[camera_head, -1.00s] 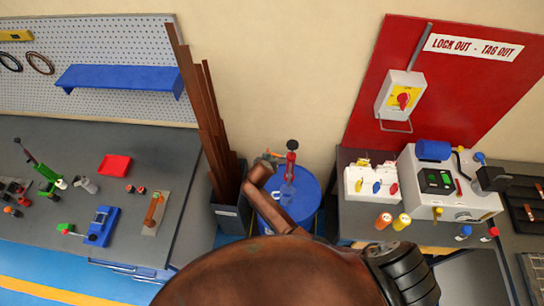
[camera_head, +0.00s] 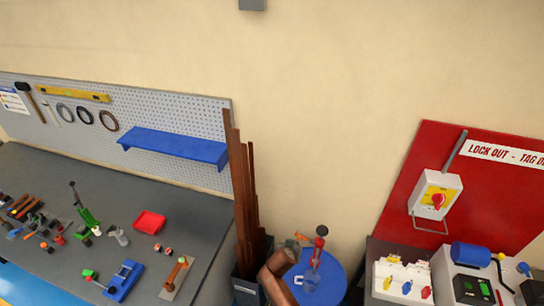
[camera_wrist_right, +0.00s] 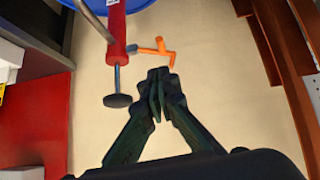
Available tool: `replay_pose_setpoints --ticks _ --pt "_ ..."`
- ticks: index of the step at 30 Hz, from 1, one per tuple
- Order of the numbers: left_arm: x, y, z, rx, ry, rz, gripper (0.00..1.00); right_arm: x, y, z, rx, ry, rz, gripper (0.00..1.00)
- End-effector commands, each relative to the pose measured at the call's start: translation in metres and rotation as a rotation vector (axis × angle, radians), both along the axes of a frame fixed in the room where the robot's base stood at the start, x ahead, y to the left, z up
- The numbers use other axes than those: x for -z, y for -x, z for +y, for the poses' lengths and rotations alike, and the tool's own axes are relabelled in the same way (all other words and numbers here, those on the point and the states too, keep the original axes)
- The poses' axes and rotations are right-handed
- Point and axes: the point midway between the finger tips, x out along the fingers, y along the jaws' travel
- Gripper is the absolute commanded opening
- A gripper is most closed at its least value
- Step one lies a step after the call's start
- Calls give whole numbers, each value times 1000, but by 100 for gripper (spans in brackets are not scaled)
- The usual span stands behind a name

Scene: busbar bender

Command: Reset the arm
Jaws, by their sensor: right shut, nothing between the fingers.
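Just beyond the tips is an orange T-shaped piece (camera_wrist_right: 165,50), joined by a grey rod to a red upright cylinder (camera_wrist_right: 116,38) with a black disc (camera_wrist_right: 117,100). The red cylinder also shows in the head view (camera_head: 319,243), over the drum. Whether the fingers touch the orange piece is unclear. My left gripper is out of view.
Tall brown bars (camera_head: 243,195) stand in a dark bin left of the drum. A grey bench (camera_head: 100,195) with tools and a red tray (camera_head: 150,222) is at left. A red lockout board (camera_head: 410,190) and another bench with devices are at right.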

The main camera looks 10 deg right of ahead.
Motion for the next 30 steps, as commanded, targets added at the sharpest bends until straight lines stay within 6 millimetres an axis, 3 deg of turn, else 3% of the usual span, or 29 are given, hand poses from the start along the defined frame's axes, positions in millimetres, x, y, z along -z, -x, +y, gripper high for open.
replay_pose_setpoints --ticks 4,7,11,12,18,24,30 --pt "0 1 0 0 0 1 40 3 8 -8 7 -3 12 0" --pt "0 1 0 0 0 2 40 12 35 -31 16 -14 53 0" --pt "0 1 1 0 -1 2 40 25 102 -75 13 -42 149 0" --pt "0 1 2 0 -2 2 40 27 128 -89 1 -51 184 0" --pt "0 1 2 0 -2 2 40 17 239 -130 -105 -90 314 0" --pt "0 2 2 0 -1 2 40 -4 303 -142 -212 -101 376 0" --pt "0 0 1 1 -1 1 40 -25 347 -145 -303 -101 414 0"
